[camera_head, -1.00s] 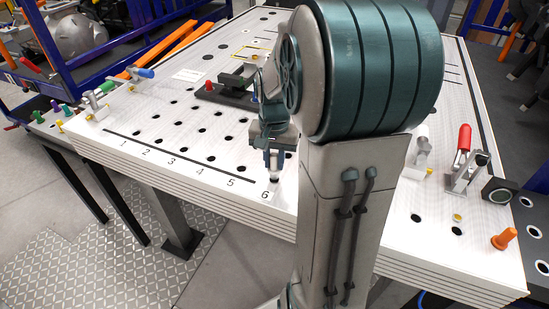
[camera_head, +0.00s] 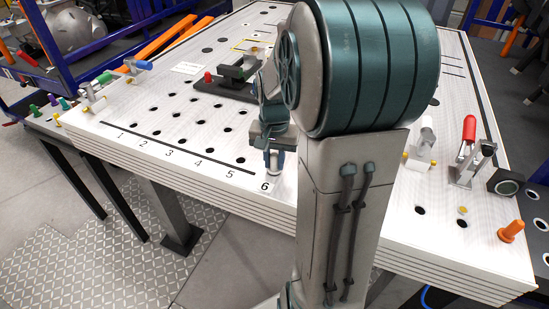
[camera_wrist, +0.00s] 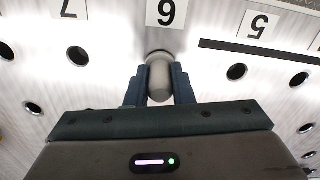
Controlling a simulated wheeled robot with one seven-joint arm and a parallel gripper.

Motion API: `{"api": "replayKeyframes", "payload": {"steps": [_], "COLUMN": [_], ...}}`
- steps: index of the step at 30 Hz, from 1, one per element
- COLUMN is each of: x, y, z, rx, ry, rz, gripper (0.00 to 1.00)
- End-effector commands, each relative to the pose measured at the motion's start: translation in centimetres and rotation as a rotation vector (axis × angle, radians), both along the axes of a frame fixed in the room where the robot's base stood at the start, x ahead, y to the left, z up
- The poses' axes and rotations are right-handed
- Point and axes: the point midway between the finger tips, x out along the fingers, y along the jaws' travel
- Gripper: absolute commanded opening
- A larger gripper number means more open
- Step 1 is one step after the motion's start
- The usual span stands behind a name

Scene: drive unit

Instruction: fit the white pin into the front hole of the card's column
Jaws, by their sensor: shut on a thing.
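The white pin (camera_wrist: 159,80) is upright between the two fingers of my gripper (camera_wrist: 159,88) in the wrist view. My gripper (camera_head: 273,163) is shut on it at the front of column 6 in the head view. The pin's far end meets the board just beside the number 6 label (camera_wrist: 166,12). The hole there is mostly covered by the pin, and I cannot tell how deep the pin sits. A white card (camera_head: 187,69) lies towards the back left of the board; its print is too small to read.
The numbered board (camera_head: 150,160) has rows of open holes. A dark fixture with a red knob (camera_head: 208,76) stands behind my gripper. A red-handled clamp (camera_head: 468,140) and an orange pin (camera_head: 511,231) are on the right. My arm hides the board's middle.

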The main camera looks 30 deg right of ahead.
Motion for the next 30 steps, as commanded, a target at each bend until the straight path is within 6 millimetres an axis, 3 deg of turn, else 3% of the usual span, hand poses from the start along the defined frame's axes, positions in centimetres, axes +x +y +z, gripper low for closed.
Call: {"api": "replayKeyframes", "payload": {"steps": [17, 18, 20, 30], "x": [0.01, 0.01, 0.01, 0.04], "y": [0.0, 0.0, 0.0, 0.0], "z": [-0.19, -0.16, -0.15, 0.09], "rx": [0.0, 0.0, 0.0, -0.001], "ry": [0.0, 0.0, 0.0, -0.001], "rz": [0.0, 0.0, 0.0, 0.0], "gripper": [0.0, 0.29, 0.46, 0.47]}}
